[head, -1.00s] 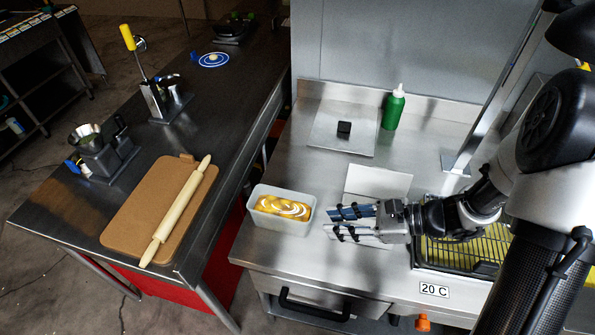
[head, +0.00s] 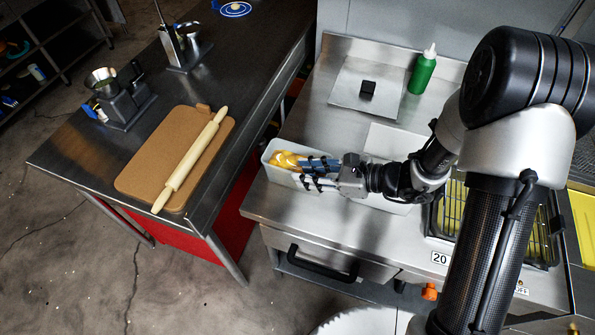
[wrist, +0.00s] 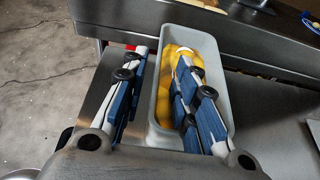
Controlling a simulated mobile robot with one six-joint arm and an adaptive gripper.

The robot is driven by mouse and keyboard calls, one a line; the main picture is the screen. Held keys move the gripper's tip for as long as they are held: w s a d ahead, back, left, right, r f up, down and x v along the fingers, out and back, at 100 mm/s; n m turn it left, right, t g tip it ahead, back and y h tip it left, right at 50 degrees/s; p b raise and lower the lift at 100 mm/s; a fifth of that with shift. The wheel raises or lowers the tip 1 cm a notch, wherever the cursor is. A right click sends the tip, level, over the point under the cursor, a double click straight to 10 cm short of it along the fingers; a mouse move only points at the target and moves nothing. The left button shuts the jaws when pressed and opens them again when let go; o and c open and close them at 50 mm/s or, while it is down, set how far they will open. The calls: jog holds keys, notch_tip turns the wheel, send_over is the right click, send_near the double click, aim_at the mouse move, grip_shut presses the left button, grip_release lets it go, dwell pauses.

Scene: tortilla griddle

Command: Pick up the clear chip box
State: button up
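The clear chip box (head: 276,173) is a pale, translucent open box with yellow chips inside, standing on the steel counter at the left edge. It also shows in the wrist view (wrist: 221,90), long side running away from the camera. My gripper (head: 303,172), with blue-and-white fingers, is open at the box. In the wrist view my gripper (wrist: 160,58) straddles the box's left wall: the left finger is outside, the right finger is over or inside the box by the chips. A gap shows between each finger and the wall. My gripper hides part of the box in the head view.
A green bottle (head: 422,70) and a steel plate with a black block (head: 368,88) stand behind. A griddle rack (head: 452,210) is at right. A side table at left holds a rolling pin (head: 190,162) on a brown board (head: 150,172). A gap separates table and counter.

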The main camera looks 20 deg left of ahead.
jog(key=b+x, duration=0.1)
jog(key=x, duration=0.4)
grip_shut()
jog(key=shift+s+f, duration=0.1)
dwell(0.7)
